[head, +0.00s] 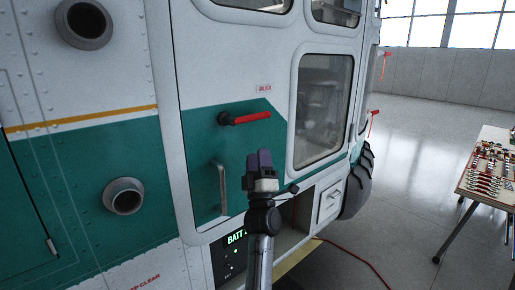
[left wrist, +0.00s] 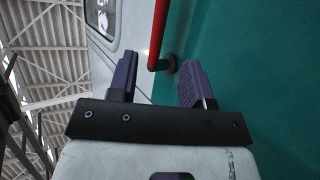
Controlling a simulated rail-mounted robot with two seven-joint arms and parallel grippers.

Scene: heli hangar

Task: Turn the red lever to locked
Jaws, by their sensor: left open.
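The red lever (head: 250,118) is on the helicopter's door, on the teal panel. It points to the right from a dark pivot at its left end and lies nearly level, below a small label (head: 263,88) too small to read surely. It also shows in the left wrist view (left wrist: 157,35), beyond the fingertips, with its dark pivot near the gap between them. My left gripper (head: 259,160) is below the lever in the head view, open and empty, apart from it. Its two purple fingers show in the left wrist view (left wrist: 158,75). My right gripper is not in view.
A grey grab handle (head: 221,188) stands on the door left of my left gripper. An open bay (head: 290,218) with a lit display is below. A table (head: 470,190) with tools stands at the far right. The floor between is clear except for a red cable (head: 362,262).

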